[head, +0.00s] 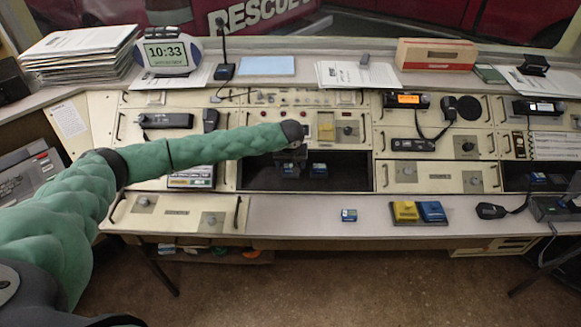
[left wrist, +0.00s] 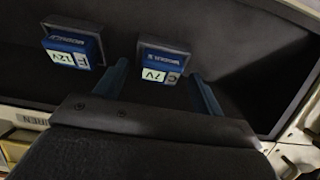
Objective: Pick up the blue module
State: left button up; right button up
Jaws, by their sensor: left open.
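Two small blue modules sit in the dark recess at the middle of the console. In the left wrist view one carries a 7V label (left wrist: 163,66) and the other a 12V label (left wrist: 72,56). In the head view they show as the left module (head: 291,171) and the right module (head: 319,170). My left gripper (head: 291,161) is open over the left one. In the left wrist view its two fingers stand on either side of the 7V module, with nothing gripped. Contact cannot be told. Another small blue module (head: 349,215) lies on the front ledge. My right gripper is not in view.
A yellow box (head: 405,212) and a blue box (head: 431,212) stand on the ledge (head: 300,215). Cream panels (head: 420,175) border the recess (head: 350,175) closely. A coiled-cord handset (head: 491,211) lies to the right. The recess right of the modules is clear.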

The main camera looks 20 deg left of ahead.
pick_arm(q)
jog(key=shift+f, duration=0.15)
jog(key=c, duration=1.1)
